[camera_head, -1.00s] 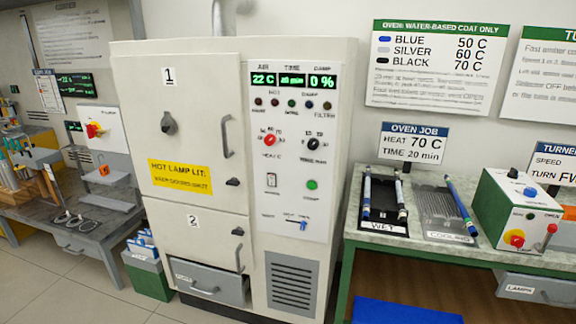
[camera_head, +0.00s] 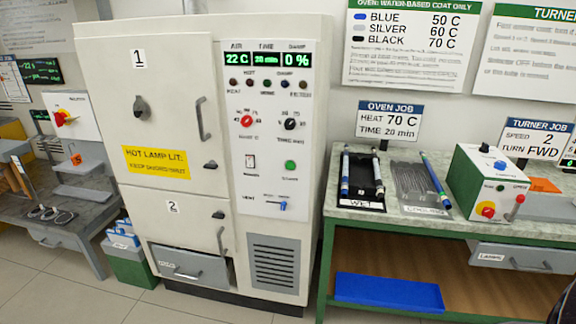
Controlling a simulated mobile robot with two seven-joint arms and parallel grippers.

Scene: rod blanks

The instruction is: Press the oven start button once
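The oven (camera_head: 160,60) is a tall cream cabinet left of centre, with closed upper door 1 and lower door 2. Its control panel (camera_head: 270,140) is on the right side. The green round button (camera_head: 290,165), with a small label below too blurred to read surely, sits at the panel's lower right. The display (camera_head: 268,60) reads 22 C, 20 min and 0 %. A red knob (camera_head: 247,121), a black knob (camera_head: 291,124), a rocker switch (camera_head: 250,161) and a blue slider (camera_head: 283,206) are also on the panel. Neither gripper is in view.
A green-framed bench (camera_head: 400,222) stands right of the oven. It carries a black WET tray (camera_head: 361,196) with rods, a COOLING rack (camera_head: 412,180) and a green-and-white control box (camera_head: 482,184). A blue tray (camera_head: 388,292) lies on its lower shelf. Open floor lies in front.

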